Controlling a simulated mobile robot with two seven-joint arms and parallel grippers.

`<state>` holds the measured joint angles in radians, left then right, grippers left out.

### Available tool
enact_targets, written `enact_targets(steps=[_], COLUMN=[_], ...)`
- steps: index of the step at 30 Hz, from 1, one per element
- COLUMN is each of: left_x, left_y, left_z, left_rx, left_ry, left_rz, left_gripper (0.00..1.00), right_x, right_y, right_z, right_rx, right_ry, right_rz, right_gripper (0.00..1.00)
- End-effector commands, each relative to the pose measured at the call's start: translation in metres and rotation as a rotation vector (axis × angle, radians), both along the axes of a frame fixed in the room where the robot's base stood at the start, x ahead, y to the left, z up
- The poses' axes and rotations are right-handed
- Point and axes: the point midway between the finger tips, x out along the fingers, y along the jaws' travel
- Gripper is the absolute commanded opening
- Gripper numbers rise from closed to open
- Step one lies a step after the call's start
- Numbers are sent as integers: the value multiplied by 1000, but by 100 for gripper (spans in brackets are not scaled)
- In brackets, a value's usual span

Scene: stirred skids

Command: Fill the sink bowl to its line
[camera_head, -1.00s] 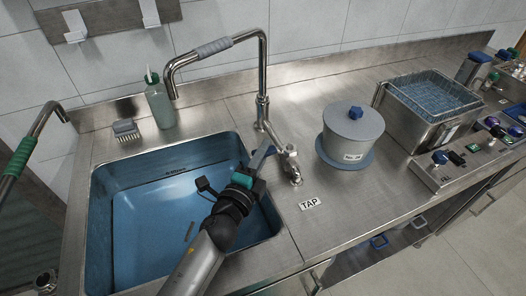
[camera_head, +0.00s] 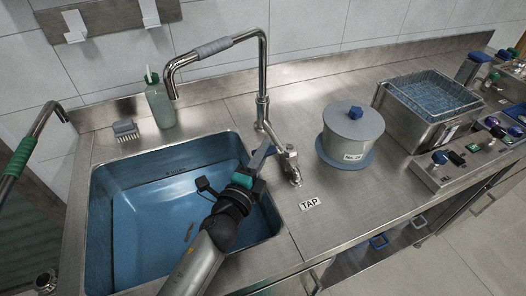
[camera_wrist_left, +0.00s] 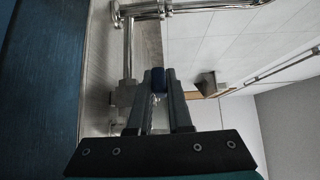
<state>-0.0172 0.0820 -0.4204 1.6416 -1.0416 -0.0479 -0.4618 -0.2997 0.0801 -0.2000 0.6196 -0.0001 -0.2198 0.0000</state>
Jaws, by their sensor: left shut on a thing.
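The sink bowl (camera_head: 105,215) is a blue-looking basin in the steel counter, with a dark line mark (camera_head: 176,173) on its back wall. The blue inside has a reflective look; I cannot tell the exact water level. A curved steel spout (camera_head: 172,82) with a grey sleeve hangs over its back edge. My left gripper (camera_head: 259,162) is at the bowl's right edge, shut on the blue tap lever (camera_head: 262,154) beside the TAP label (camera_head: 310,203). In the left wrist view, the dark blue lever end (camera_wrist_left: 158,80) is between the fingers. My right gripper is not in view.
A green bottle (camera_head: 160,105) and a brush (camera_head: 125,130) stand behind the bowl. A grey lidded pot (camera_head: 352,138) and a wire-basket bath (camera_head: 425,117) stand to the right. A green-gripped pipe (camera_head: 20,158) is at the left.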

Motion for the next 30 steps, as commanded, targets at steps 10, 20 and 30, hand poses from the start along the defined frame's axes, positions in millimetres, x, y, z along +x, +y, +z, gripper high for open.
enact_targets(steps=[10, 20, 30], left_x=[-5, -5, -5], left_y=[-3, -2, -2], left_z=[-2, 0, 0], left_rx=[-3, 1, 1], left_ry=[0, 1, 0], left_rz=[72, 84, 83], left_gripper=[0, 21, 48], right_x=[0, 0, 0], right_y=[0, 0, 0], right_z=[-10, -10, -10], right_rx=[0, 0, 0], right_ry=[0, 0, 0], right_rz=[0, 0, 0], right_gripper=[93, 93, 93])
